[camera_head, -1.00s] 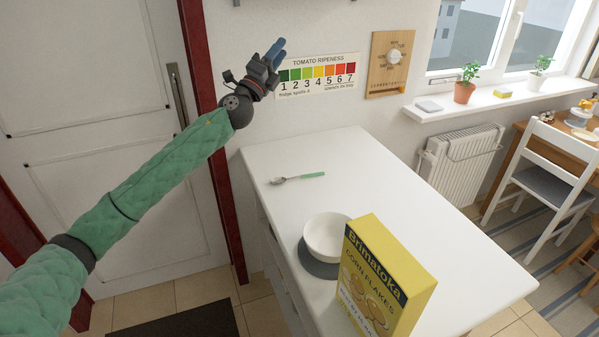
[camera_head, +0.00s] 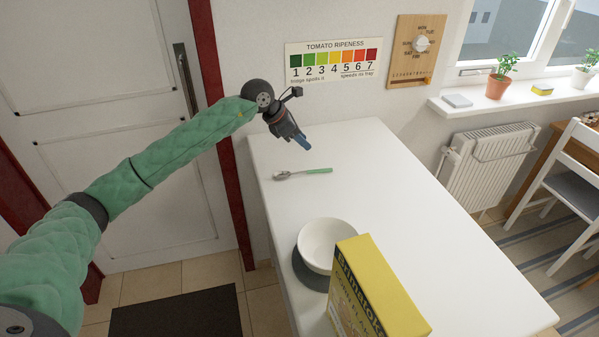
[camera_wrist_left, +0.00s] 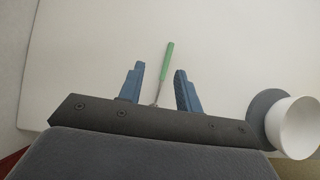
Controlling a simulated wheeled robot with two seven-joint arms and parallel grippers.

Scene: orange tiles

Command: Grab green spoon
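The green spoon (camera_head: 318,170) lies flat on the white counter, its metal bowl to the left and its green handle to the right. In the left wrist view its green handle (camera_wrist_left: 167,60) shows between and beyond my fingers, and the bowl end is hidden behind the gripper body. My left gripper (camera_head: 304,142) points down toward the counter, above and beyond the spoon. In the left wrist view the two blue fingers (camera_wrist_left: 159,88) are apart with nothing held between them. My right gripper is not in view.
A white bowl (camera_head: 325,240) stands on a grey round mat (camera_head: 308,272) nearer me; the bowl also shows in the left wrist view (camera_wrist_left: 300,128). A yellow cereal box (camera_head: 395,290) stands beside it. The counter (camera_head: 430,225) is clear to the right.

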